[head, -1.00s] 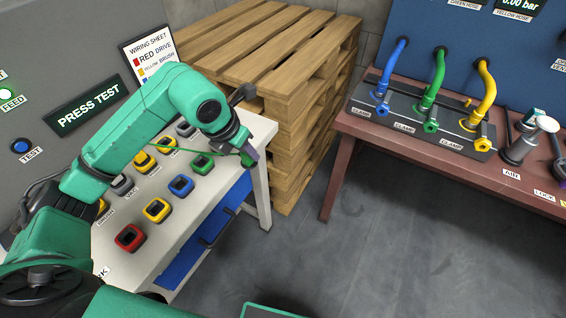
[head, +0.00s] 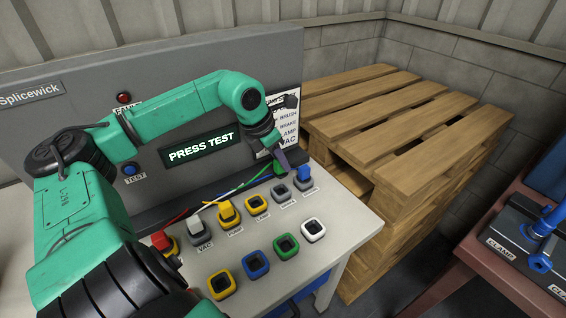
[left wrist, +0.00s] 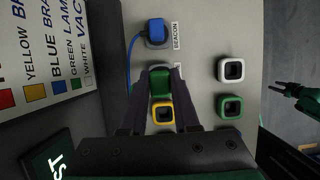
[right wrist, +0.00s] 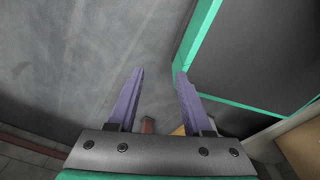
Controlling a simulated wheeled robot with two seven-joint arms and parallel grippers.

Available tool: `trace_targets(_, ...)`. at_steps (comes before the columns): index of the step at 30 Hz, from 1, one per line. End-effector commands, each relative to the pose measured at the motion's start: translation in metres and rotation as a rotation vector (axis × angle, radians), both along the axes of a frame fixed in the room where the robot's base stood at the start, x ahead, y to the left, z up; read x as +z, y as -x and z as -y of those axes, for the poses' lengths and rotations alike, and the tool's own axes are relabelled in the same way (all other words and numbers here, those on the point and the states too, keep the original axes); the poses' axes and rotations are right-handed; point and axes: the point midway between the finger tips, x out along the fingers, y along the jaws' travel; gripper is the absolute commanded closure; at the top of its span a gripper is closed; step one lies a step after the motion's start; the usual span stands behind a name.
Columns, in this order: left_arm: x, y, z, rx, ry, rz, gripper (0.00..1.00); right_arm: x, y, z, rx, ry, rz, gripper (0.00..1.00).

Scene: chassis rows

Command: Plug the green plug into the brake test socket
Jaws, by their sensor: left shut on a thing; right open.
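My left gripper (head: 281,156) is shut on the green plug (head: 280,168), whose green wire trails left. It holds the plug over the back row of the bench, just left of the blue plug in its socket. In the left wrist view the green plug (left wrist: 160,84) sits between the fingers, between the blue plug (left wrist: 155,32) and an empty yellow socket (left wrist: 163,113). A grey socket (head: 282,194) lies near and below it; its label is too small to read. I cannot tell whether plug and socket touch. My right gripper (right wrist: 158,78) is open and empty.
Yellow (head: 228,212) and white (head: 195,224) plugs stand left in the back row. The front row has yellow (head: 222,286), blue (head: 257,265), green (head: 286,247) and white (head: 314,230) sockets. A wooden pallet stack (head: 400,130) stands right of the bench. A grey panel (head: 250,65) rises behind.

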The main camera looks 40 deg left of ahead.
Motion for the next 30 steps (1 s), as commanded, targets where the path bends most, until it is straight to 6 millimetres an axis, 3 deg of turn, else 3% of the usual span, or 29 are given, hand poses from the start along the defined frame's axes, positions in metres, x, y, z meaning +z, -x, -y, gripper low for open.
trace_targets(5, -0.006, 0.0, 0.001, -0.001, 0.0, 0.0, 1.0, -0.006, -0.005, -0.003, 0.001, -0.005, 0.007, 0.5)
trace_targets(12, -0.035, 0.0, 0.001, 0.0, 0.001, 0.001, 1.0, -0.033, 0.021, 0.011, 0.002, 0.015, -0.035, 0.5)
trace_targets(16, -0.047, 0.0, 0.001, 0.0, 0.001, 0.0, 1.0, -0.042, 0.023, 0.014, 0.001, 0.019, -0.037, 0.5)
trace_targets(23, -0.047, 0.0, 0.001, -0.001, 0.0, 0.0, 1.0, -0.041, 0.009, 0.01, 0.002, 0.014, -0.013, 0.5)
trace_targets(30, -0.047, 0.0, 0.001, -0.001, 0.0, 0.0, 1.0, -0.041, 0.009, 0.003, -0.001, 0.004, -0.013, 0.5)
